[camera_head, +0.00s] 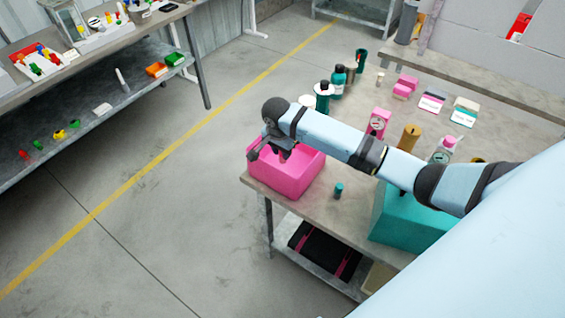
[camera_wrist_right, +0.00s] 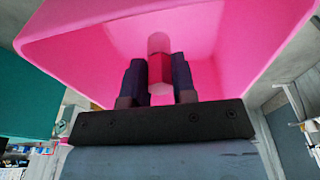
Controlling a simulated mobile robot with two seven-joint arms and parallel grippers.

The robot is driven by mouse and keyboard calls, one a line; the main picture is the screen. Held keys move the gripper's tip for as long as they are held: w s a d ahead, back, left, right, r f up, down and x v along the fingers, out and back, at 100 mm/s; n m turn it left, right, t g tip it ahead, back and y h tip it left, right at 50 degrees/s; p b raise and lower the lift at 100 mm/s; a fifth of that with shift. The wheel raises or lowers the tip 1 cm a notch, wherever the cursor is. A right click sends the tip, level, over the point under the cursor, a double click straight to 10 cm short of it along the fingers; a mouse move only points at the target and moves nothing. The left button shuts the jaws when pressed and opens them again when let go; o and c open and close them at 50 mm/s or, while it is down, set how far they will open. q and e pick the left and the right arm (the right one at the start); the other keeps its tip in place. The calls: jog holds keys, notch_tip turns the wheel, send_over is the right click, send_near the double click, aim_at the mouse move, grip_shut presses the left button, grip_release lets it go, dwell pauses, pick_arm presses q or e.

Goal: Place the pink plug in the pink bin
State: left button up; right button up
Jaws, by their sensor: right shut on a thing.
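The pink bin (camera_head: 290,180) stands at the near left corner of the table, open at the top. My right gripper (camera_head: 281,154) is over the bin's opening in the head view. In the right wrist view my right gripper (camera_wrist_right: 160,80) is shut on the pink plug (camera_wrist_right: 157,68), a small piece with a pale pink rounded end and a darker red-pink middle. The bin's inner walls (camera_wrist_right: 100,35) surround the plug in that view. I cannot tell whether the plug touches the bin. My left gripper is not in view.
A teal bin (camera_head: 395,222) stands to the right, with a small teal plug (camera_head: 338,191) on the table between the bins. Several bottles and boxes, such as a pink box (camera_head: 379,122), stand farther back. A shelf (camera_head: 328,275) lies below the tabletop.

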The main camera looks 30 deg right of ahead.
aim_at(282, 163)
jog(key=shift+f, duration=3.05)
jog(key=shift+f, duration=0.1)
jog(key=o, duration=0.9)
jog(key=r, duration=0.4)
jog(key=a+r, duration=0.1)
jog(key=r, duration=0.7)
jog(key=shift+s+a+r, duration=0.1)
jog(key=shift+s+a, duration=0.2)
jog(key=shift+a, duration=0.05)
